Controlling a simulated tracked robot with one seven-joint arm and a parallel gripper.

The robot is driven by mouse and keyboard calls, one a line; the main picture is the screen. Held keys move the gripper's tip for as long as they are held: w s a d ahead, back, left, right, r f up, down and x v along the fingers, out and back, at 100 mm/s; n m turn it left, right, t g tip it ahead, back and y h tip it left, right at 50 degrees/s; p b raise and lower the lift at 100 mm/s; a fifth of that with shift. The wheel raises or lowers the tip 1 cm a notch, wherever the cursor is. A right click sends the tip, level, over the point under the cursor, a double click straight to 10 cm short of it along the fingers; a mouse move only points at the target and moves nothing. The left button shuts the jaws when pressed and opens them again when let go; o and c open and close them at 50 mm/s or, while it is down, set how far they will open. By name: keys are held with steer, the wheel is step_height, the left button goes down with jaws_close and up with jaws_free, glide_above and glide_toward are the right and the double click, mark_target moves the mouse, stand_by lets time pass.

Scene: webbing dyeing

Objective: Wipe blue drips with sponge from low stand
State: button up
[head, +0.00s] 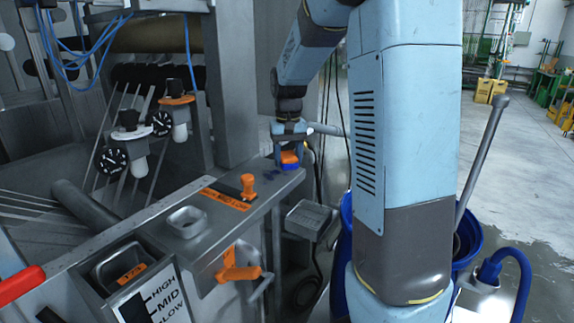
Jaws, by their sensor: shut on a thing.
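My gripper (289,147) points down over the far right end of the grey metal ledge. It is shut on an orange sponge (289,157), held low at the ledge top. Dark blue marks (281,168) show at the sponge's lower edge; I cannot tell how much is drips on the ledge and how much is the sponge's underside. A small grey metal tray on a low stand (310,217) is below and right of the ledge, and the gripper is above and left of it. The tray looks empty.
The ledge (196,249) carries an orange knob (248,186) and a square recessed cup (187,222). An orange valve handle (237,268) sticks out from its front. A blue bucket (467,243) stands at right behind my arm. Open floor lies at far right.

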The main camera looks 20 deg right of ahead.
mark_target(288, 155)
steer(key=shift+r, duration=2.25)
